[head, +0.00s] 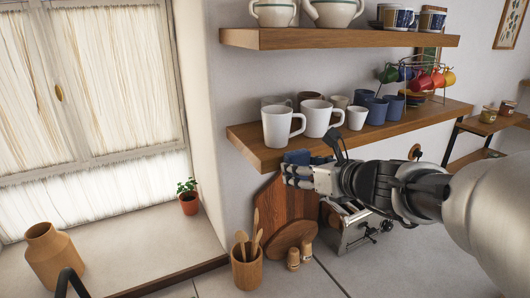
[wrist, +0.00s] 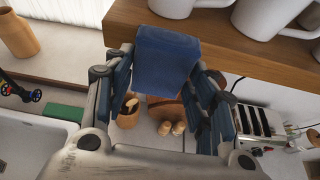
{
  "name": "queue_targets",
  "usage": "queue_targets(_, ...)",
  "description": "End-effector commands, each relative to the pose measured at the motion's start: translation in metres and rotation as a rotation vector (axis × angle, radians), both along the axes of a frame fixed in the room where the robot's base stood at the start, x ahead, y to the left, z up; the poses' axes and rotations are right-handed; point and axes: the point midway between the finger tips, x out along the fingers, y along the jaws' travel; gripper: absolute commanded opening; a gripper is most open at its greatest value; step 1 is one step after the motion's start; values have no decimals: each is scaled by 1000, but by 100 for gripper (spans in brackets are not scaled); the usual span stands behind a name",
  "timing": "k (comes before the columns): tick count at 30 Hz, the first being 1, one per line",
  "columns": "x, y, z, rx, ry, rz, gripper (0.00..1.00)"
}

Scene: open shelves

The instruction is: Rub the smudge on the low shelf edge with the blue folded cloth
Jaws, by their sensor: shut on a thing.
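My gripper (head: 290,172) is shut on the blue folded cloth (head: 297,157) at the front edge of the low wooden shelf (head: 246,134). In the wrist view the cloth (wrist: 166,58) stands up between the two fingers (wrist: 160,82). Its upper part overlaps the shelf's front edge (wrist: 235,54), near the shelf's left end. The cloth appears to be against the edge, but I cannot tell for sure whether it touches. I see no smudge in either view; the cloth and gripper hide part of the edge.
White mugs (head: 282,124) stand on the low shelf close above the cloth, with blue cups (head: 375,110) farther right. An upper shelf (head: 330,39) hangs above. Below are a utensil pot (head: 247,270), wooden boards (head: 282,205), shakers (head: 293,259) and a toaster (head: 352,232).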

Motion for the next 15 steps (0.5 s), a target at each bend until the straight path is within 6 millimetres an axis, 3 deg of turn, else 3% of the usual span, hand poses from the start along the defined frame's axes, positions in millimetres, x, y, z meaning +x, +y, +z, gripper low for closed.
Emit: queue_targets(15,10,4,0,0,0,1,32)
